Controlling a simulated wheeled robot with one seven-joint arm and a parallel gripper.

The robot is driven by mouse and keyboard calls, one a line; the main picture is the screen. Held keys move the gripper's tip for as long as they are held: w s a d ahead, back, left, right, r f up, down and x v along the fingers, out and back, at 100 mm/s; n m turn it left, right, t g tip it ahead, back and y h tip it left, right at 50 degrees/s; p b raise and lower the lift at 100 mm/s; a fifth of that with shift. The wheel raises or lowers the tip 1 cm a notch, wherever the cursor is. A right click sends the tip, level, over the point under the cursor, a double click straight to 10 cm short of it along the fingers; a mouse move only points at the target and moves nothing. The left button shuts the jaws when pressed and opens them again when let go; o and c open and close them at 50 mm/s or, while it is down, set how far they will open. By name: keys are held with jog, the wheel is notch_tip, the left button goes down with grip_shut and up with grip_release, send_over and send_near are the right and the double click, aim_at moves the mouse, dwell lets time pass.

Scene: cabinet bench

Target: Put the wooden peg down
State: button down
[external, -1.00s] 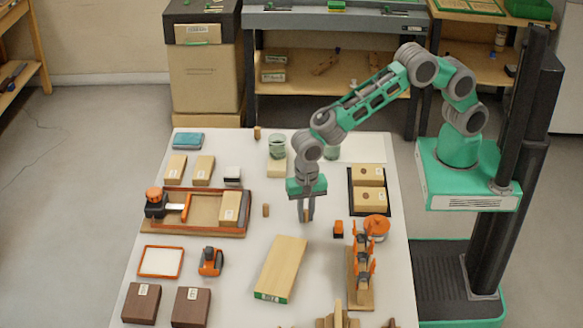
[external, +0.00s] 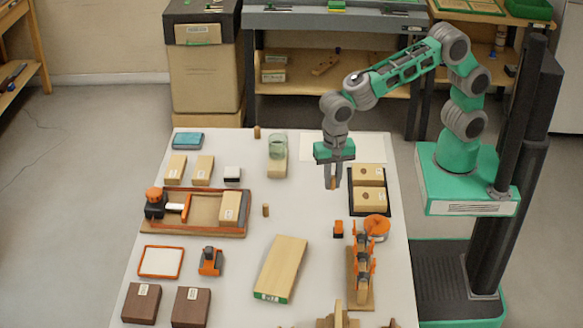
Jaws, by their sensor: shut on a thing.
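My gripper (external: 333,186) is shut on a small brown wooden peg (external: 333,183). The peg is upright between the fingertips and partly covered by them. The gripper points down over the back right of the white table (external: 225,285), just left of a dark tray (external: 352,208) with two holed wooden blocks. I cannot tell the exact gap between the peg and the table. Two similar loose pegs stand on the table, one near the middle (external: 266,210) and one at the back edge (external: 257,132).
Orange clamps (external: 362,260) stand in front, and a long board (external: 281,268) lies at front left. The table between the middle peg and my gripper is clear.

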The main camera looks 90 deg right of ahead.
jog(key=s+p, duration=0.1)
jog(key=s, duration=0.7)
jog(key=w+a+r+p, duration=0.1)
jog(key=w+a+r, duration=0.25)
jog(key=a, duration=0.25)
jog(key=w+a+r+p, duration=0.1)
jog(key=w+a+r, duration=0.1)
jog(key=w+a, duration=0.3)
jog(key=p, duration=0.4)
send_over(289, 254)
jog(key=shift+m, duration=0.4)
jog(key=f, duration=0.8)
jog(key=shift+s+d+f, duration=0.2)
jog(key=shift+s, duration=0.1)
jog(key=shift+w+a+f, duration=0.15)
jog(key=shift+w+f, duration=0.1)
jog(key=shift+f, duration=2.05)
jog(key=c, duration=1.4)
grip_release()
